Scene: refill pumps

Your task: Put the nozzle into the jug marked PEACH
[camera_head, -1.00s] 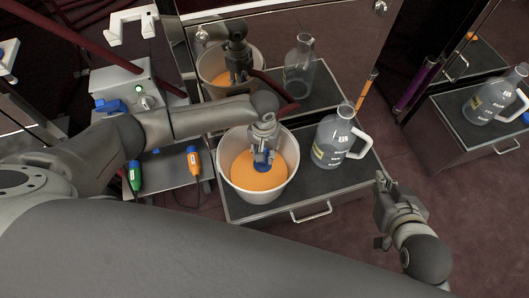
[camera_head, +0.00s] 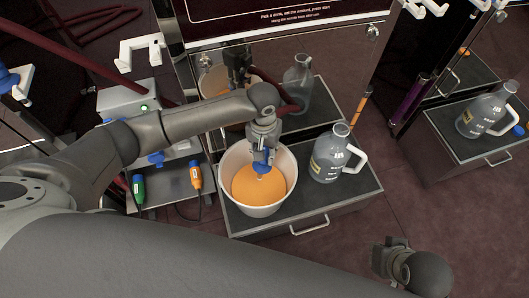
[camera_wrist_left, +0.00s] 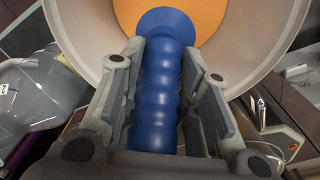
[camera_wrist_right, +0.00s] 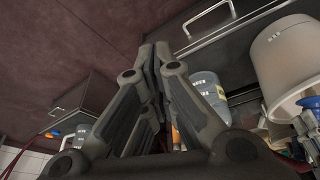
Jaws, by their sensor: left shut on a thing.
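The blue nozzle (camera_head: 261,166) is held by my left gripper (camera_head: 263,150). It is over a white bucket (camera_head: 236,197) of orange liquid, its lower end pointing down into the opening. In the left wrist view the ribbed blue nozzle (camera_wrist_left: 161,95) lies between the fingers. A clear jug (camera_head: 328,155) with a white handle and yellowish label stands upright right of the bucket. Another such jug (camera_head: 486,113) stands on the right cabinet. Their label text is too small to read. My right gripper (camera_head: 389,248) is low at the right; its wrist view shows the empty fingertips (camera_wrist_right: 155,52) together.
The bucket and near jug share a dark-topped cabinet (camera_head: 285,222); a shiny panel behind reflects them. Green (camera_head: 138,190) and orange (camera_head: 196,177) handles hang at a grey stand on the left. A blue cap (camera_head: 518,131) lies beside the far jug. Floor between the cabinets is clear.

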